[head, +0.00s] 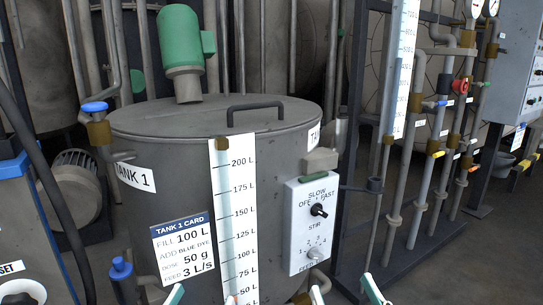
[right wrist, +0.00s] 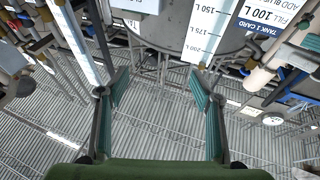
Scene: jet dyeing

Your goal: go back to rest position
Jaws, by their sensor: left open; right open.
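My left gripper (head: 203,297) shows only its fingertips at the bottom edge of the head view, in front of the tank's lower gauge. They are apart with nothing seen between them. My right gripper (head: 346,292) shows its spread tips at the bottom edge, just right of the control box. Most of both arms is out of view.
Grey tank 1 (head: 165,215) stands close in front, with a level gauge (head: 235,205), a card (head: 183,248) and a control box (head: 311,222). A blue-handled valve (head: 95,107) is at its left. Pipes with coloured valves (head: 460,86) stand at right.

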